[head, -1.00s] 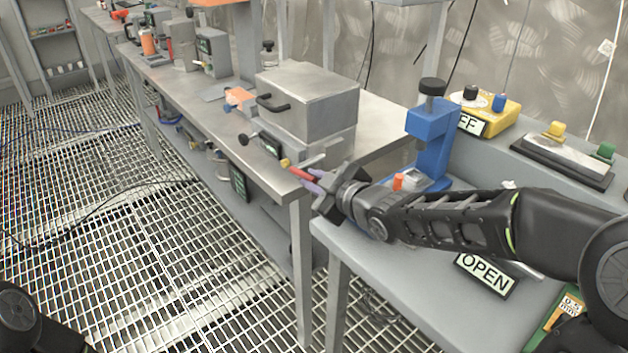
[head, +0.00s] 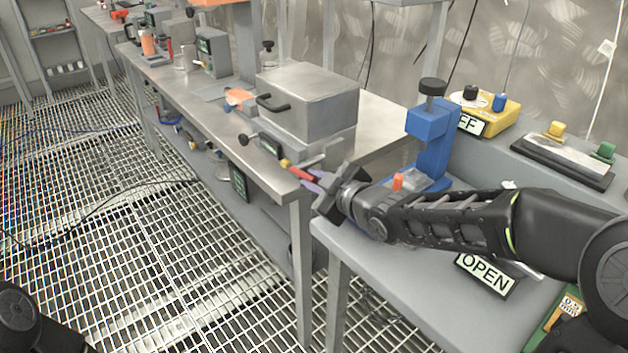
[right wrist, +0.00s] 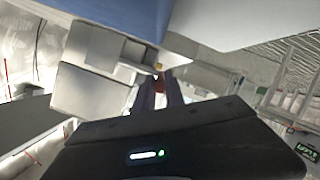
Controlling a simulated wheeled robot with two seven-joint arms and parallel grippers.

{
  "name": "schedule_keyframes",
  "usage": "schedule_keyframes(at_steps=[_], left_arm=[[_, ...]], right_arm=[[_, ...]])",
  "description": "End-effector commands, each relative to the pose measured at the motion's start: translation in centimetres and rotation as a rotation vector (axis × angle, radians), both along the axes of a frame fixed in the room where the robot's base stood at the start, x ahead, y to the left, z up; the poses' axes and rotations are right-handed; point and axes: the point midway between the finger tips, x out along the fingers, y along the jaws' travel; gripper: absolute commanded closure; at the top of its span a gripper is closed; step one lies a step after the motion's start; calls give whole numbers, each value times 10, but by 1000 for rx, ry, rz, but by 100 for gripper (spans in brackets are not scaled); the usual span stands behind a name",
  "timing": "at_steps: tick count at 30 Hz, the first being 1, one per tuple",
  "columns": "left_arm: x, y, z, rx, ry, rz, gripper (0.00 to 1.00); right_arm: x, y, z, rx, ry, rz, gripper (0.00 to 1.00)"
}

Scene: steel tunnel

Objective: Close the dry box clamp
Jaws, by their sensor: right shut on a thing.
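The dry box (head: 318,98) is a grey metal case with a black front handle, its lid down, on the steel bench. Its clamp has a red lever (head: 298,173) with a yellow tip, at the box's lower front right; the yellow tip also shows in the right wrist view (right wrist: 158,67). My right gripper (head: 309,180), with purple fingers, is shut on the red lever beside the bench's edge. In the right wrist view, its fingers (right wrist: 160,88) reach toward the box, and most of the lever is hidden. My left gripper is out of view.
A blue press (head: 432,140) with a black knob stands close beyond my right wrist. An OPEN sign (head: 485,275) lies under my right forearm on the grey near table (head: 395,290). The grated floor (head: 130,230) at left is mostly clear.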

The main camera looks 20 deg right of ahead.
Motion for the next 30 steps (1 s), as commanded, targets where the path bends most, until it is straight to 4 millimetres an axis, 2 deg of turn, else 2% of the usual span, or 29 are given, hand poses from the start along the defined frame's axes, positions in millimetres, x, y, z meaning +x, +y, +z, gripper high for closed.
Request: schedule_keyframes(at_steps=[8,14,30], left_arm=[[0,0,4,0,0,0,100],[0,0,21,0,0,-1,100],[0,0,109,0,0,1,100]], right_arm=[[0,0,2,-4,9,0,100],[1,1,9,-22,57,1,100],[10,5,36,-157,394,3,100]])
